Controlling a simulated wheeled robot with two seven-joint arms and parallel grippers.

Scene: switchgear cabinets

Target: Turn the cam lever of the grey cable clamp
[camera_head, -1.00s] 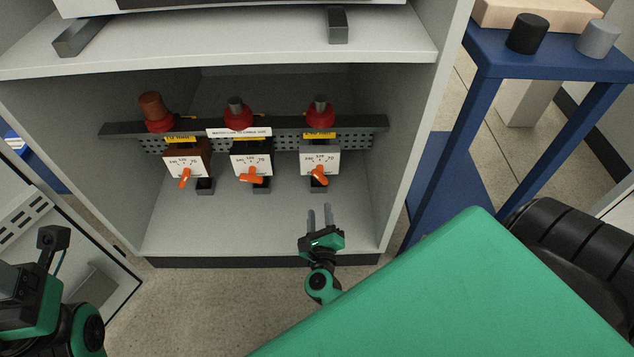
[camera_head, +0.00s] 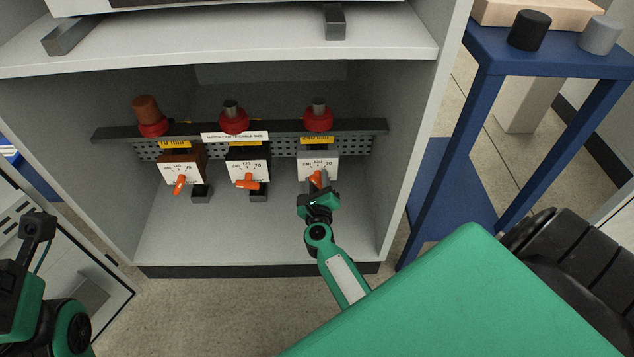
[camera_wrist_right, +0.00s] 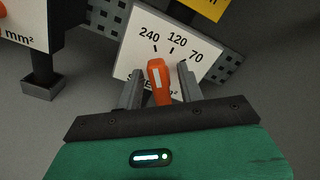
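The grey cable clamp (camera_head: 305,160) is the rightmost of three on the rail inside the cabinet. Its white dial plate, marked 240, 120 and 70, also shows in the wrist view (camera_wrist_right: 140,62). Its orange cam lever (camera_wrist_right: 158,84) has a pale stripe and points near the middle of the scale. My right gripper (camera_wrist_right: 160,88) is open, with one finger on each side of the lever and visible gaps to it. In the head view my right gripper (camera_head: 319,188) covers the lever's lower part. My left gripper (camera_head: 36,228) is at the left edge, away from the clamps.
A brown clamp (camera_head: 182,165) and a black clamp (camera_head: 247,168) with orange levers hang to the left on the same perforated rail (camera_head: 285,145). The cabinet's side wall stands close on the right. A shelf (camera_head: 230,48) is above. A blue table (camera_head: 560,62) stands outside, right.

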